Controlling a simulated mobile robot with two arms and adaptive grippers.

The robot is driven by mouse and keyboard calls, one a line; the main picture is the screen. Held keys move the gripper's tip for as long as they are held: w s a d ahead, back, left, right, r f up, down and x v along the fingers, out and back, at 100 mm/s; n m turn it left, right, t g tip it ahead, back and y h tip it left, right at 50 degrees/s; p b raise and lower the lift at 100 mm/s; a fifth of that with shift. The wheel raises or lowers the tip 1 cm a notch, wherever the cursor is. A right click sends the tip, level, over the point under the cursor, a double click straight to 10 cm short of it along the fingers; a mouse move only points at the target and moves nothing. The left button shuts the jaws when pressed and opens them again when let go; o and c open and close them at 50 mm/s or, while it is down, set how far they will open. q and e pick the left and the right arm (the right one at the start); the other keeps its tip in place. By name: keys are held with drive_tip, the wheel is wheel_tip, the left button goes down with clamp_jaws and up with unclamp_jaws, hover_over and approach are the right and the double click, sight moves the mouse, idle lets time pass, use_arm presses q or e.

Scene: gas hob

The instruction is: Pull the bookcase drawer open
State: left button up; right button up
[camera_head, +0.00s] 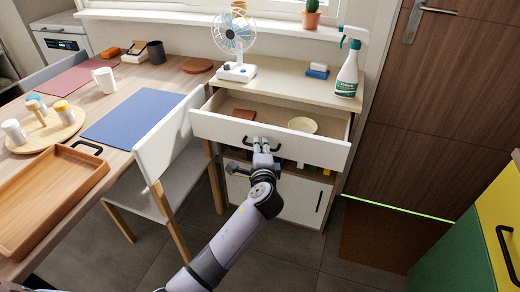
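The bookcase (300,86) stands against the wall beside the door. Its top drawer (302,147) is pulled out, with a white front and a black handle (276,149). A brown flat item (243,114) and a cream bowl (303,125) lie in the drawer. My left gripper (262,145) is at the middle of the drawer front, with its fingers on the handle and seemingly shut on it. The gripper hides the middle of the handle. My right gripper is not in view.
A white chair (168,135) stands close to the drawer's left side. A fan (235,45), sponge (317,71) and spray bottle (348,75) stand on the bookcase. A green and yellow cabinet (462,250) is at the lower right.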

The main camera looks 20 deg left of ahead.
use_arm(q)
drive_tip(key=v, duration=1.2)
